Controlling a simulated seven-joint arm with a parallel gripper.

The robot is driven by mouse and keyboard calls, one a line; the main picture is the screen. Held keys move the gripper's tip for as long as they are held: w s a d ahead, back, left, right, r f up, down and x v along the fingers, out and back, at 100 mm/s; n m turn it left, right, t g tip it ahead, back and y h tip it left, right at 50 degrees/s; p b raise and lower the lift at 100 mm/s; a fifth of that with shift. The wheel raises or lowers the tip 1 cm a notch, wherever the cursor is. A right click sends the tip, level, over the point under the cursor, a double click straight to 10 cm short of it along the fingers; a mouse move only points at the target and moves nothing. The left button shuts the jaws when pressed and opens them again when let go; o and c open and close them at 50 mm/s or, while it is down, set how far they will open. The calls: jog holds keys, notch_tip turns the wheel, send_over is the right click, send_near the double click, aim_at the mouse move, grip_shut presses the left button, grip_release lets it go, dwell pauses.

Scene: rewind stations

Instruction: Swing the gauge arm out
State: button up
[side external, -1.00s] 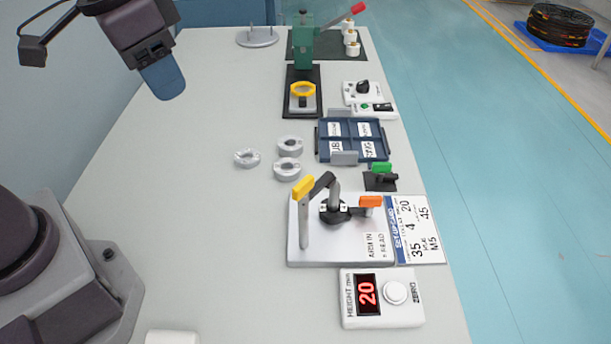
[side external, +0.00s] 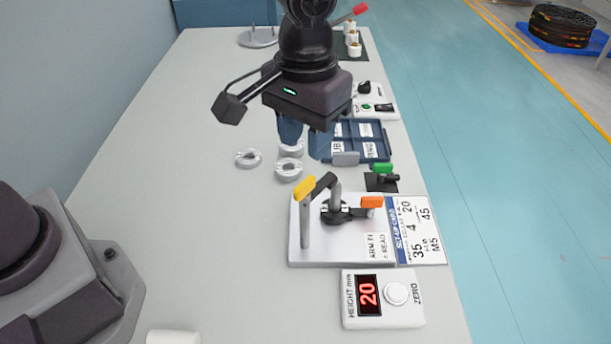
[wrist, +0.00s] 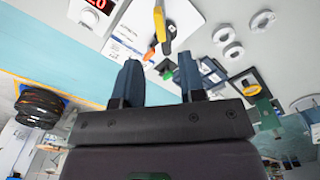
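The gauge (side external: 340,250) is a white base with a grey post and a round dark part. Its bent dark gauge arm (side external: 325,184) ends in a yellow tip (side external: 305,188) above the grey post at the left. An orange handle (side external: 371,202) sits on the right side of the base. The orange and yellow parts also show in the wrist view, above my fingers. My gripper (side external: 305,137) is open and empty, with blue fingers spread. It hangs above the table behind the gauge, apart from it, near the grey rings and blue tray. The wrist view shows the two fingers (wrist: 159,82) apart.
A height display (side external: 382,298) reading 20 stands in front of the gauge. A setup card (side external: 415,230) lies to its right. Grey rings (side external: 248,158), a blue tray (side external: 375,150) and a green-handled part (side external: 382,172) lie behind it. The table's left side is clear.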

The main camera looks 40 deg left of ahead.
aim_at(305, 182)
notch_tip(305, 182, down, 8)
jog(key=shift+f, duration=0.1)
jog(key=shift+c, duration=0.2)
grip_shut()
